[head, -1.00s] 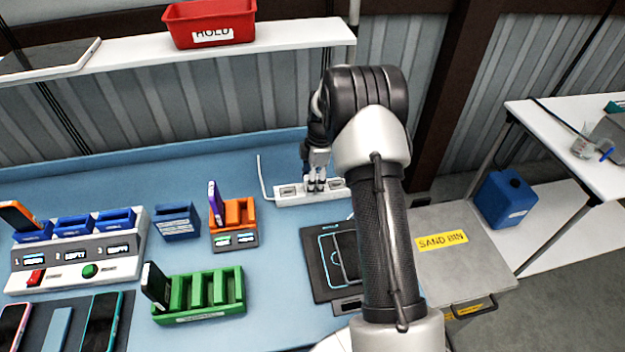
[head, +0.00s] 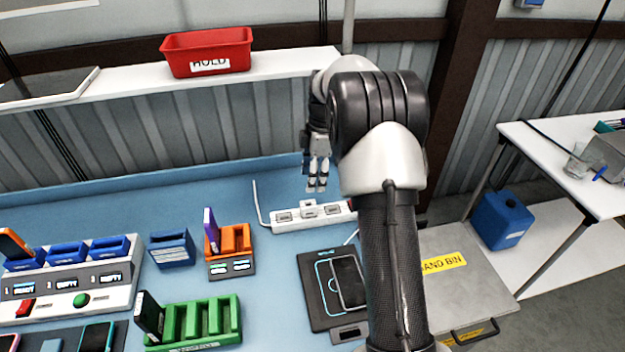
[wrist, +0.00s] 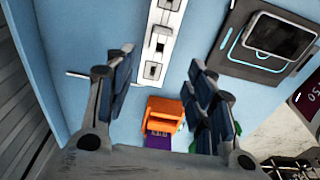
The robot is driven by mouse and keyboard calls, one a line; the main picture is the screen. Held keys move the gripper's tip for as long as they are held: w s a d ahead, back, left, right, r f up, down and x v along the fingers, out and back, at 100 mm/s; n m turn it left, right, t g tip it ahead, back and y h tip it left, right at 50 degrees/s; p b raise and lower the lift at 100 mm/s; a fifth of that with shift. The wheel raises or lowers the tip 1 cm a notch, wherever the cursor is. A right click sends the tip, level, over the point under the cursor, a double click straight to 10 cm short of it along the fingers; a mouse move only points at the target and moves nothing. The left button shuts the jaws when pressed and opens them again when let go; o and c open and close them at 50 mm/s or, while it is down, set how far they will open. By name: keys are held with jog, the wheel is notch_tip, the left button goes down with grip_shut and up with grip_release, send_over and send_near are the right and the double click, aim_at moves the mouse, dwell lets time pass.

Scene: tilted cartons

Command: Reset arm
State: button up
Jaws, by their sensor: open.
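My gripper (head: 318,178) hangs from my raised arm above the back of the blue bench, just above the white power strip (head: 284,219). In the wrist view my gripper (wrist: 165,90) has its two fingers wide apart with nothing between them. The power strip (wrist: 155,45) and the orange dock (wrist: 166,112), with a purple phone (wrist: 158,142) in it, show below and between the fingers. The fingers are apart from the strip.
A red HOLD bin (head: 207,52) stands on the white shelf (head: 120,80) behind. A black pad with a phone (head: 349,284), a green rack (head: 193,322), a blue holder (head: 172,249) and a white charging station (head: 120,290) are on the bench. A sand bin (head: 480,285) stands right.

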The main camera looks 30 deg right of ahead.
dwell(0.4)
jog(key=s+a+r+m+t+h, duration=0.1)
jog(key=s+a+r+m+t, duration=0.1)
jog(key=s+a+r+m, duration=0.85)
jog(key=s+a+r+m+t, duration=0.1)
jog(key=s+a+m, duration=0.1)
jog(key=s, duration=0.9)
jog(key=s+a+r+m+t+b, duration=0.1)
jog(key=s+a, duration=0.4)
jog(key=s, duration=0.7)
jog(key=shift+a+r+m, duration=0.15)
jog(key=shift+a+m, duration=0.1)
jog(key=shift+m, duration=0.4)
